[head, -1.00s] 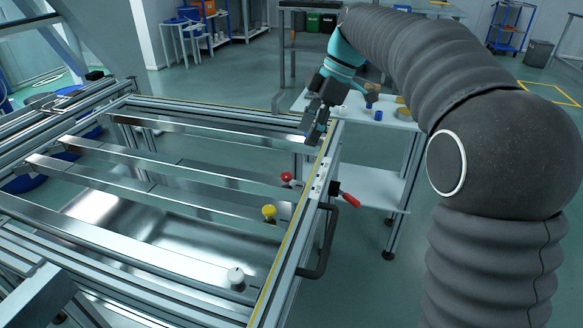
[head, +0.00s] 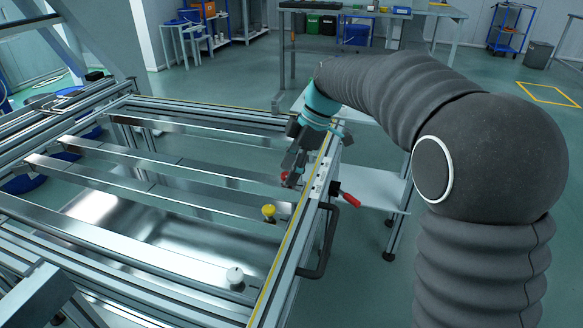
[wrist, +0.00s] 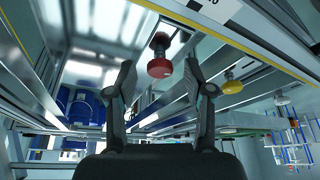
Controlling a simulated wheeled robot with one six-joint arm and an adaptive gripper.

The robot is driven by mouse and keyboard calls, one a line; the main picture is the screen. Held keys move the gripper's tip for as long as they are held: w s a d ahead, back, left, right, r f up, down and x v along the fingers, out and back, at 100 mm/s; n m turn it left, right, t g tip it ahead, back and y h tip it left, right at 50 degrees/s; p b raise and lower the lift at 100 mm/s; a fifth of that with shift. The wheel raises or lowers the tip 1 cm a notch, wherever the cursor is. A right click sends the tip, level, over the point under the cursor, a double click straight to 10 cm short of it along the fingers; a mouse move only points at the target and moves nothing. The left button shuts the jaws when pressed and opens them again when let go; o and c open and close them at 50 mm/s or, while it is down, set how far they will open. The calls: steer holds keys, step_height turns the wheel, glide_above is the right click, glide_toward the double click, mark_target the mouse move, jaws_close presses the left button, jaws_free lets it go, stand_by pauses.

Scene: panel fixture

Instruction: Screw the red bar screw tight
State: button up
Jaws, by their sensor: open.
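The red bar screw (wrist: 159,58) is a round red knob on a metal stem. In the wrist view it shows ahead of and between the spread fingers of my gripper (wrist: 163,90), with clear space on both sides. In the head view my gripper (head: 292,168) is right over the red screw (head: 285,178) and hides most of it. The fingers are open and hold nothing. I cannot tell how deep the screw sits in its bar.
A yellow screw (head: 268,211) and a white screw (head: 235,276) stand nearer along the same frame. A red-handled clamp (head: 350,200) and a black handle (head: 322,245) sit on the frame's right side. A side table (head: 375,190) stands behind my arm.

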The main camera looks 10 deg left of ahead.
jaws_close()
steer(key=shift+m, duration=0.3)
